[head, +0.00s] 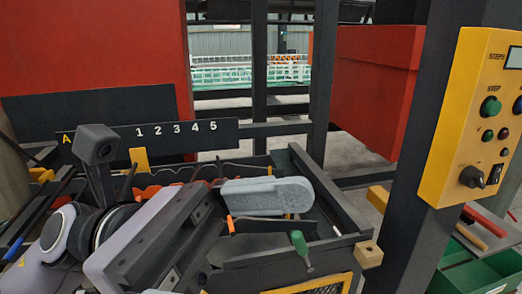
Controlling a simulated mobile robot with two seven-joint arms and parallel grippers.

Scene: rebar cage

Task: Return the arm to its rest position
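Pale and black rounded links of my arm fill the lower left of the head view. No gripper fingers can be made out on either side. Whatever is at the end of the arm is hidden or outside the picture.
A black numbered board (183,136) stands behind a cluttered dark bench. A grey rounded piece (267,196), a green-handled tool (300,247) and a wooden block (369,254) are close by. A dark post carries a yellow control panel (463,150). A green bin (478,267) is lower right.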

